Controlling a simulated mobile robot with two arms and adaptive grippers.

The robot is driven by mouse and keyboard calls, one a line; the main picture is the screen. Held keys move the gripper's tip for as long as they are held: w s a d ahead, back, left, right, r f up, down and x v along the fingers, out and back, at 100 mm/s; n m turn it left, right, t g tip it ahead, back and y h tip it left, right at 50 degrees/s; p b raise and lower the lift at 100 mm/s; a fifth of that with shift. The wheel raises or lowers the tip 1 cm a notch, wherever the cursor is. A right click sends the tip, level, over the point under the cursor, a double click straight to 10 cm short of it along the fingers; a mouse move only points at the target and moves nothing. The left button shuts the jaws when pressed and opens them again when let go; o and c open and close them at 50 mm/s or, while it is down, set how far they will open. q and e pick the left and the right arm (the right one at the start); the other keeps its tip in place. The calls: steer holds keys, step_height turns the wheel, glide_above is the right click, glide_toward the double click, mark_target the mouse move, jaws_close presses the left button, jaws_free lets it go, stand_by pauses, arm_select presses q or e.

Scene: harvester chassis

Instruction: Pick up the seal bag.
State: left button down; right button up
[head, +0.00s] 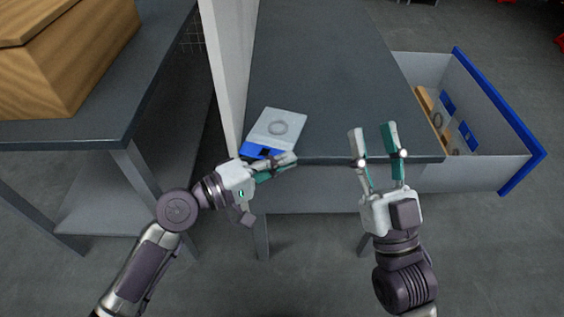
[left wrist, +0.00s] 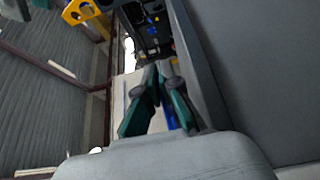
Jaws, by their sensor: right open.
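The seal bag (head: 279,127) is a flat, pale, see-through bag with a grey ring inside and a blue band along its near end. It lies at the left front of the grey table, its blue end by the front edge. My left gripper (head: 292,160) is at that edge, right by the blue end and partly in front of it. Its fingers (left wrist: 159,75) look close together in the left wrist view; whether they grip the bag I cannot tell. My right gripper (head: 373,134) is open and empty, over the table's front edge to the right of the bag.
A grey bin with a blue rim (head: 496,112) stands right of the table, holding similar bags and orange-brown pieces. A pale upright post (head: 226,62) rises left of the bag. A wooden box (head: 70,62) sits on another table at left. The grey tabletop (head: 325,50) behind the bag is clear.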

arm_select(q)
step_height(320, 180, up, 4)
steer(key=shift+r+p, duration=0.1)
steer(key=shift+p, duration=1)
arm_select(e)
step_height(320, 180, down, 12)
steer(key=w+d+g+h+p, duration=0.1)
steer(key=w+g+h, duration=0.2)
steer(key=g, duration=0.6)
arm_select(q)
steer(key=d+p, duration=0.3)
steer(key=d, duration=1.6)
steer(key=shift+d+f, duration=0.2)
steer(key=shift+d, duration=0.1)
arm_select(e)
steer(key=s+d+f+g+h, duration=0.2)
steer(key=s+d+f+g, duration=0.2)
steer(key=s+f+g, duration=0.5)
step_height(320, 180, down, 3)
steer(key=shift+s+d+r+m+h, duration=0.1)
steer(key=shift+s+d+m+h, duration=0.25)
steer(key=shift+s, duration=0.4)
